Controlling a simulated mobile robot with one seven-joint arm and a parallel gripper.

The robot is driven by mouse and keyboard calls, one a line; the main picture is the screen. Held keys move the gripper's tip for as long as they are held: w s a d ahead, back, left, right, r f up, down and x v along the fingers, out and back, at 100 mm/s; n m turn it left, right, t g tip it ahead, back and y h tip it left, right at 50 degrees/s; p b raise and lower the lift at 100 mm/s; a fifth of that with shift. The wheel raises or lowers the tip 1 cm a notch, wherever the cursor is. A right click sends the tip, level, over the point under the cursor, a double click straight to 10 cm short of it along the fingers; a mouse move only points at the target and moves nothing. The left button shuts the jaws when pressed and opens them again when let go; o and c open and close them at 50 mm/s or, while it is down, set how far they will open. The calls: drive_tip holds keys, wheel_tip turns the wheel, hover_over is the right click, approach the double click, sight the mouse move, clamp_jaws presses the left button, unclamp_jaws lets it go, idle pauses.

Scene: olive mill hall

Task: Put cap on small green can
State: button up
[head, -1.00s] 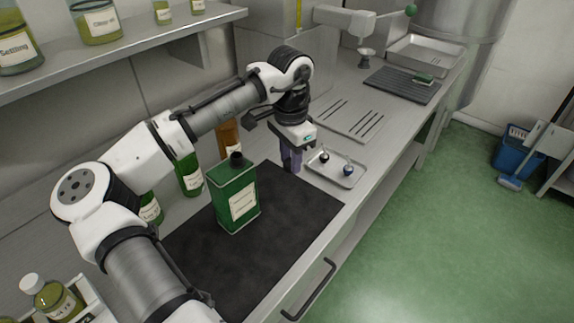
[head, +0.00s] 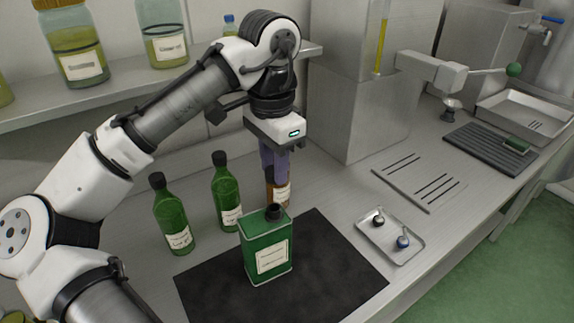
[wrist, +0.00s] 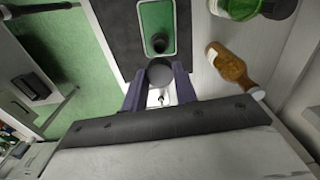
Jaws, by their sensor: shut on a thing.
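The green can (head: 267,250) stands upright on the dark mat, with a dark open neck on top. The neck (wrist: 160,43) also shows in the wrist view. My gripper (head: 274,168) points down above and slightly behind the can in the head view. In the wrist view, my gripper's purple fingers (wrist: 160,82) are shut on a dark round cap (wrist: 160,72). The cap is close to the neck in that picture but apart from it; the height between them is unclear. In the head view I cannot make out the cap.
A dark mat (head: 330,275) lies under the can. Two green bottles (head: 226,192) (head: 172,218) stand at left, and an amber bottle (head: 284,191) stands behind the can. A metal tray (head: 405,254) with two small knobbed items lies at right. A shelf with jars runs above.

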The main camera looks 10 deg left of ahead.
sight(274, 207)
drive_tip(key=shift+s+a+r, duration=0.1)
drive_tip(key=shift+f+b, duration=0.6)
wheel_tip(274, 207, down, 4)
drive_tip(key=b, duration=0.3)
drive_tip(key=shift+b, duration=0.4)
drive_tip(key=shift+f, duration=0.65)
drive_tip(key=shift+f+p, duration=0.8)
drive_tip(key=shift+f, duration=0.35)
idle(2.8)
drive_tip(key=o, duration=0.9)
drive_tip(key=shift+c, duration=1)
